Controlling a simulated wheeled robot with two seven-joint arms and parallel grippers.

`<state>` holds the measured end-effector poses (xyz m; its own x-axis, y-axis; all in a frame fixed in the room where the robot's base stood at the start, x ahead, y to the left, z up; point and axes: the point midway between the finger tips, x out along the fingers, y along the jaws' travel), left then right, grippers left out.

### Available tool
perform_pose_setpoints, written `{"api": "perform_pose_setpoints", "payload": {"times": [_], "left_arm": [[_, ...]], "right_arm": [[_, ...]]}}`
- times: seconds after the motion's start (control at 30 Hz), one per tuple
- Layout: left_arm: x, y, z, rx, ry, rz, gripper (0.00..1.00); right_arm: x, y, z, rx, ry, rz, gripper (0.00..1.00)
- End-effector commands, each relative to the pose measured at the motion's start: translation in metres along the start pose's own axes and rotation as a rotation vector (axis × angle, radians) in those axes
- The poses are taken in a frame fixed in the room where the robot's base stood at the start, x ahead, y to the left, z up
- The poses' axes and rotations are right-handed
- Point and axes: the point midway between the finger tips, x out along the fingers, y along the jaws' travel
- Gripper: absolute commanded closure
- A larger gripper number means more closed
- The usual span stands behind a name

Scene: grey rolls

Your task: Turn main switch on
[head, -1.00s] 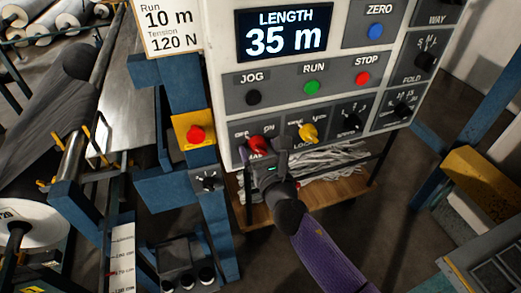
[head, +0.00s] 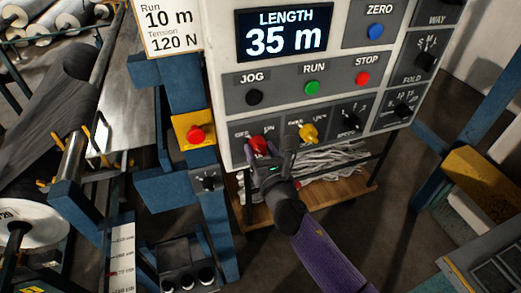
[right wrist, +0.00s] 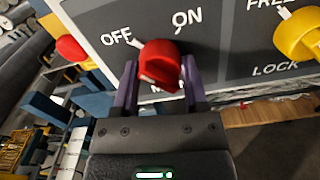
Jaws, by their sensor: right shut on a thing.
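The main switch is a red knob (right wrist: 160,62) on the grey lower panel, between the labels OFF and ON. A white mark beside the knob points toward OFF. The red knob also shows in the head view (head: 259,145), at the panel's lower left. My right gripper (right wrist: 160,68) has one purple finger on each side of the knob and is shut on it. It also shows in the head view (head: 268,150), reaching up from below. The fingers and knob partly hide the label under the switch. My left gripper is not in view.
A yellow lock knob (head: 308,133) sits close to the right of my right gripper. A red button on a yellow box (head: 195,133) is to the left. RUN (head: 312,88) and STOP (head: 362,78) buttons are above. A wooden shelf (head: 330,195) with white strips lies below.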

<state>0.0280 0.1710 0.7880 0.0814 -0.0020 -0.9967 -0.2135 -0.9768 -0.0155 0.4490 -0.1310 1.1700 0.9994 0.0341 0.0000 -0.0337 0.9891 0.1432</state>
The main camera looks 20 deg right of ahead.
Motion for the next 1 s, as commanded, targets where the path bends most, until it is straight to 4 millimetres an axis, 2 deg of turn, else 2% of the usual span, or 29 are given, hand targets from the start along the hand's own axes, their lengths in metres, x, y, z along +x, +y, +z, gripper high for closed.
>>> {"api": "perform_pose_setpoints", "payload": {"times": [1.0], "left_arm": [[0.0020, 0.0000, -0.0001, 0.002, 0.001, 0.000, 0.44]], "right_arm": [[-0.0003, 0.0001, -0.0010, 0.952, 0.002, -0.002, 1.00]]}}
